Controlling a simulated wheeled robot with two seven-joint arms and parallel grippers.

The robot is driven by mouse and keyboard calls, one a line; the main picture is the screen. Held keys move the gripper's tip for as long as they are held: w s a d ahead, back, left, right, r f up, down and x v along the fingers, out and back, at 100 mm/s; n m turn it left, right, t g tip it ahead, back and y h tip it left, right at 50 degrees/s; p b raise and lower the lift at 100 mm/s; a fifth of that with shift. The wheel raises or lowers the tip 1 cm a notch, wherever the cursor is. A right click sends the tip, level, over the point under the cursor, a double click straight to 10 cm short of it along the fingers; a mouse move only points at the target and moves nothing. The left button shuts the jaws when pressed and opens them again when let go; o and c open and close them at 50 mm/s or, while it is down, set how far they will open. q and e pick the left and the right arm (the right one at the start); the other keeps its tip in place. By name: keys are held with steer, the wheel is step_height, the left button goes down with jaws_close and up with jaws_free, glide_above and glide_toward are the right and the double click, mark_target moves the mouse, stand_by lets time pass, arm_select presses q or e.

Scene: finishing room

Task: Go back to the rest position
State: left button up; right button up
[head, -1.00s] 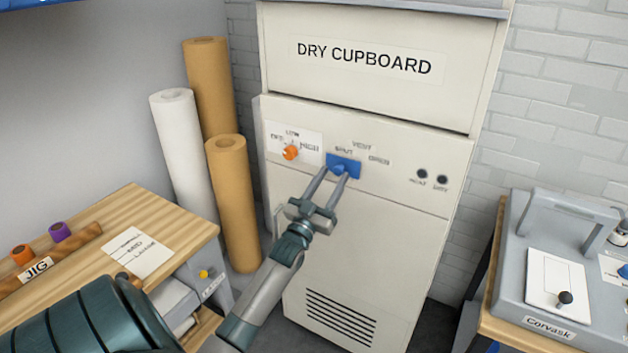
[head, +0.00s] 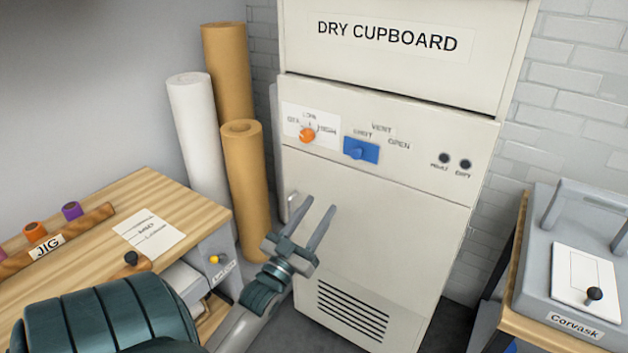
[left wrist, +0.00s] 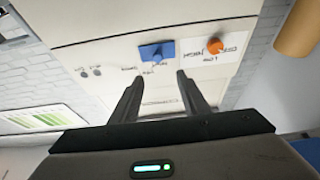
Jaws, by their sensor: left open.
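My left gripper (head: 312,223) is open and empty in front of the lower door of the dry cupboard (head: 390,215), below its control panel. Its two fingers are apart, with nothing between them. The blue vent slider (head: 361,150) sits on the panel under the VENT label, clear of the fingers. The orange knob (head: 307,134) is to its left. In the left wrist view, the gripper (left wrist: 157,88) points at the cupboard face, with the blue slider (left wrist: 157,52) and the orange knob (left wrist: 214,46) beyond the fingertips. My right gripper is not in view.
A wooden bench (head: 165,200) with a jig rail (head: 60,238) and a paper note (head: 148,232) stands at the left. Paper rolls (head: 245,180) stand beside the cupboard. A grey Corvask machine (head: 540,275) sits on a table at the right.

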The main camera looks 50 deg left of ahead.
arm_select(q)
steer(key=shift+s+d+f, duration=0.1)
steer(key=shift+s+f, duration=0.05)
steer(key=shift+s, duration=0.3)
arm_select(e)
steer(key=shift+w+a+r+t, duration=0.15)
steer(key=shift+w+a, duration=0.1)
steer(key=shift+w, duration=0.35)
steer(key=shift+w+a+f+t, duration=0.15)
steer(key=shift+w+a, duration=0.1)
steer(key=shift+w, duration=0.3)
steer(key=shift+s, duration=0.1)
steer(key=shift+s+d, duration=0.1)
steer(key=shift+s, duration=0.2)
arm_select(q)
steer(key=shift+f, duration=0.1)
